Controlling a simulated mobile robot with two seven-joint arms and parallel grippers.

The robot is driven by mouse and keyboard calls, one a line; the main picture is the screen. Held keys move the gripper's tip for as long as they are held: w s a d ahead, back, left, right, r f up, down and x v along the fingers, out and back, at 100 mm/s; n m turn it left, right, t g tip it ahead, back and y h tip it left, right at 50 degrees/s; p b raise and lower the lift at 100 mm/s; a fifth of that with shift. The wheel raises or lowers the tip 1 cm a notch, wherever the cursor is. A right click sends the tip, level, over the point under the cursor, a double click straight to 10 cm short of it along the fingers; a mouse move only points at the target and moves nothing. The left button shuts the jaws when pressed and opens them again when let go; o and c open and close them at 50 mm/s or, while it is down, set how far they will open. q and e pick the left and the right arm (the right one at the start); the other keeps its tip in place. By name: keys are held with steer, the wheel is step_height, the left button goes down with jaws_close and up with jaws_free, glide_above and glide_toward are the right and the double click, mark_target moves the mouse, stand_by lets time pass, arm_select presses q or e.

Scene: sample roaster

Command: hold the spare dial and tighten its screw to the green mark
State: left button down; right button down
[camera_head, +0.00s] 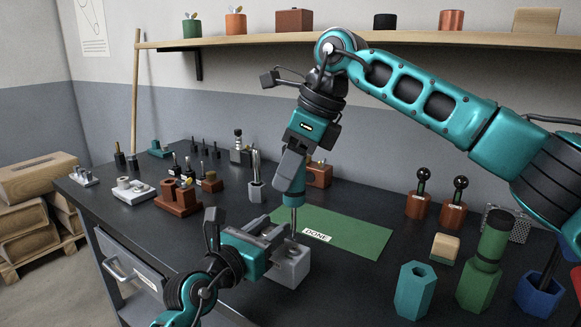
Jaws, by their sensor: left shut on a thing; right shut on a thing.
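My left gripper (280,240) is low over the bench, shut on the spare dial, which is mostly hidden by the fingers. A grey block (291,270) shows just under and beside the fingers; I cannot tell whether it is a holder or part of the dial. My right gripper (292,178) is above, pointing down, shut on a screwdriver with a teal handle (293,199). Its thin shaft (294,218) points down to the spot between the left fingers. The screw and the green mark are not visible; I cannot tell whether the tip touches the screw.
A green mat (358,236) with a DONE label lies just behind and right of the grippers. Teal (412,290), green (478,284) and blue (538,295) hexagonal holders stand at the right front. Several small parts and racks (178,197) fill the left back.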

steer(key=n+g, duration=0.1)
steer(key=n, duration=0.2)
steer(key=n+g, duration=0.1)
steer(key=n, duration=0.2)
steer(key=shift+s+g, duration=0.15)
steer(key=shift+g, duration=0.15)
steer(key=n+g, duration=0.1)
steer(key=n, duration=0.2)
steer(key=n+h, duration=0.1)
steer(key=n, duration=0.1)
steer(key=shift+s+n+g, duration=0.2)
steer(key=shift+n+g, duration=0.2)
steer(key=shift+d, duration=0.1)
steer(key=shift+f, duration=1.05)
